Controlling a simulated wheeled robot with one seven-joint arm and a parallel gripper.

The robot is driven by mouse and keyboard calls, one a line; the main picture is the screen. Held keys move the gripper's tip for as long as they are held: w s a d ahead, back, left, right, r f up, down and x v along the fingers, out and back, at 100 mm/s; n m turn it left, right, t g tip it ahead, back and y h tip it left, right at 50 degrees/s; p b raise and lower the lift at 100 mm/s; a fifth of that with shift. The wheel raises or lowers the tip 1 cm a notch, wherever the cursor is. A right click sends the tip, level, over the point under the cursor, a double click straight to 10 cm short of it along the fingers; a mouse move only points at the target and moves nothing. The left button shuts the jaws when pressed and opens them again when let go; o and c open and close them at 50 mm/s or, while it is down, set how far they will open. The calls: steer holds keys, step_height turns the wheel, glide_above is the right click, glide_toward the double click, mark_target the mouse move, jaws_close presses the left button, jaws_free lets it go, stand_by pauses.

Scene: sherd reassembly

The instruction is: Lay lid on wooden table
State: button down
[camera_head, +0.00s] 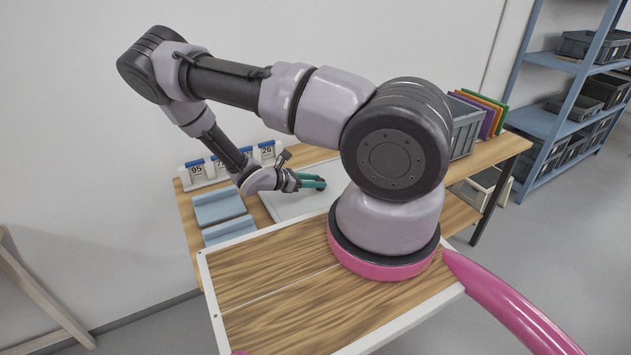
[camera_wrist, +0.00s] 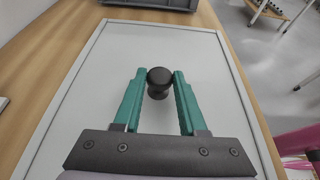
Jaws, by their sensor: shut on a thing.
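My gripper (camera_head: 318,184) is low over the far wooden table (camera_head: 188,217). In the wrist view its teal fingers (camera_wrist: 155,88) are closed on both sides of a small black knob (camera_wrist: 158,76), taken as the lid's handle. Beneath the knob is a flat white panel (camera_wrist: 105,62) with a pale grey rim, apparently the lid; it also shows in the head view (camera_head: 285,206). I cannot tell whether the panel rests flat or is slightly raised. Part of it is hidden behind my arm in the head view.
Two light-blue trays (camera_head: 218,207) and white numbered cards (camera_head: 196,172) sit left of the panel. A grey bin (camera_head: 464,128) with coloured boards (camera_head: 488,112) stands at the right. Blue shelving (camera_head: 545,120) stands behind right.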

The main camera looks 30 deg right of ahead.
steer(key=shift+c, duration=2.3)
jaws_free()
